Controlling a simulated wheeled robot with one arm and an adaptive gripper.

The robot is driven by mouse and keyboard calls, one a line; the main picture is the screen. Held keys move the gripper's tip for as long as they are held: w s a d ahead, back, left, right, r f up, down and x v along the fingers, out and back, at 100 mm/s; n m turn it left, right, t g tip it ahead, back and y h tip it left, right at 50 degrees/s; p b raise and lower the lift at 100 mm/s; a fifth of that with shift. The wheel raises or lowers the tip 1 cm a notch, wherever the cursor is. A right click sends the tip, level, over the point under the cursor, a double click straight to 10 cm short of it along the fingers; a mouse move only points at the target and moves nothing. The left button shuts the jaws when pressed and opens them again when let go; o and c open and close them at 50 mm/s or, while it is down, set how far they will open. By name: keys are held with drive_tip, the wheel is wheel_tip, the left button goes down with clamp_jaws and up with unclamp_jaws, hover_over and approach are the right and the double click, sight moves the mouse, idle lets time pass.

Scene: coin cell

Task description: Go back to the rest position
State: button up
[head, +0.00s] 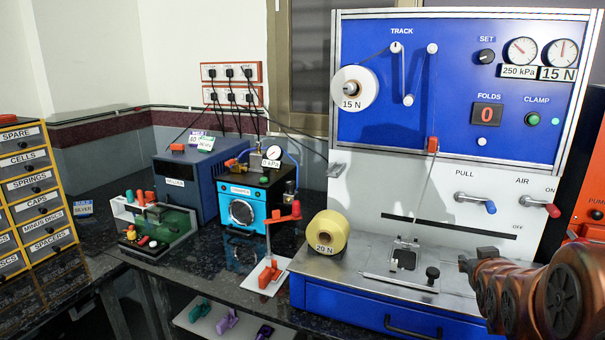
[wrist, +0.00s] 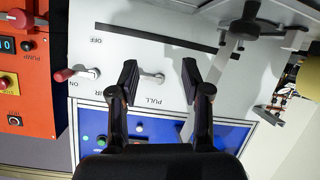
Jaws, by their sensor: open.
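My gripper (wrist: 160,80) is open and empty in the wrist view, its two dark fingers apart. It faces the white panel of the blue machine, with the grey PULL lever (wrist: 152,77) showing between the fingers; I cannot tell whether they touch it. In the head view my copper-coloured arm comes in at the lower right, and its dark end (head: 466,263) is below the PULL lever's blue handle (head: 490,207). The red-knobbed AIR lever (head: 553,210) is to the right, beside the ON mark; it also shows in the wrist view (wrist: 64,75).
A yellow 20 N roll (head: 328,232) and a black knob (head: 432,273) are on the machine's steel deck. A red stand (head: 270,272), a light-blue box (head: 242,212) and a green fixture (head: 160,228) are to the left. A drawer cabinet (head: 30,190) stands far left.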

drive_tip(key=s+a+f+g+y+p, duration=0.2)
drive_tip(key=s+a+f+g, duration=0.15)
drive_tip(key=s+a, duration=0.35)
drive_tip(key=s+a+f+g+y+p, duration=0.2)
drive_tip(key=s+a+g, duration=0.3)
drive_tip(key=s, duration=0.4)
drive_tip(key=s+a+r+n+g+y+p, duration=0.1)
drive_tip(key=s+a+g, duration=0.4)
drive_tip(key=s, duration=1.3)
drive_tip(key=shift+a+g+p, duration=0.35)
drive_tip(key=shift+a+p, duration=0.45)
drive_tip(key=shift+a, duration=0.3)
